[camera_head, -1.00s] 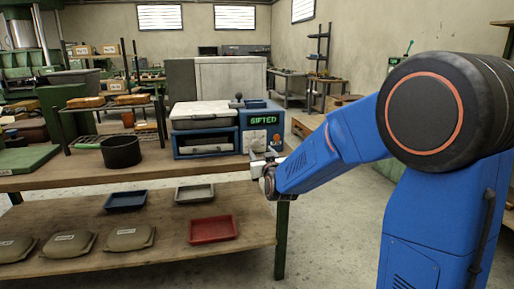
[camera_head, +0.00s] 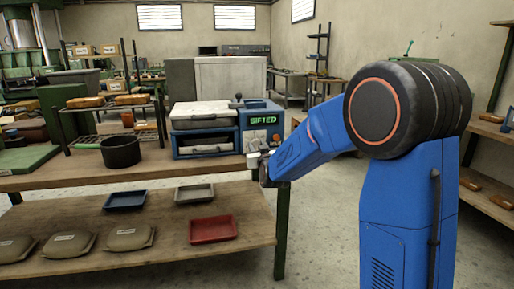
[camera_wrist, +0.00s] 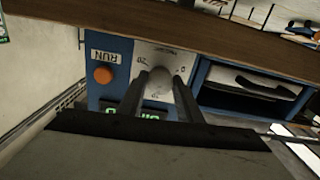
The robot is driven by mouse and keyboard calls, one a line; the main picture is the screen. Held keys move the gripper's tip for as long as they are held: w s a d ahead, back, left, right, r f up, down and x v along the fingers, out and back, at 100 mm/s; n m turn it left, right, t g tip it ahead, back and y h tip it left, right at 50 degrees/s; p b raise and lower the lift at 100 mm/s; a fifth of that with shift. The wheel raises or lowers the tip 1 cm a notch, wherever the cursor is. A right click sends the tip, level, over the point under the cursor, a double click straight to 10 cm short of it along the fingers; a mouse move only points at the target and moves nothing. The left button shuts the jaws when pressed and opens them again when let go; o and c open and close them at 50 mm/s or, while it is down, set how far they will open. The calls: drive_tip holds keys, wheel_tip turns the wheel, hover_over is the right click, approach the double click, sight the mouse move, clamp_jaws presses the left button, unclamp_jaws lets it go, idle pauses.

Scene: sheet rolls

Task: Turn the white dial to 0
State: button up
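The white dial (camera_wrist: 158,86) is on the front panel of the blue machine (camera_wrist: 113,55). It shows in the wrist view, with printed scale marks around it; a 20 and a 0 seem legible, upside down. My gripper (camera_wrist: 160,80) has its two dark fingers apart, one on each side of the dial; contact with it cannot be made out. In the head view my gripper (camera_head: 258,158) is at the lower front of the blue machine (camera_head: 262,112), and the dial is hidden there. The dial's pointer is not clear.
An orange button (camera_wrist: 103,75) marked RUN and a green lit display sit close to the dial. The machine stands at the right end of a wooden bench (camera_head: 60,178). A black pot (camera_head: 121,151) stands left. Trays, including a red one (camera_head: 213,229), lie on the lower shelf.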

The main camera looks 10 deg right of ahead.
drive_tip(key=shift+c, duration=0.9)
drive_tip(key=n, duration=0.5)
drive_tip(key=shift+n, duration=0.4)
drive_tip(key=n, duration=1.2)
drive_tip(key=shift+n, duration=0.4)
drive_tip(key=n, duration=0.5)
drive_tip(key=shift+n, duration=0.3)
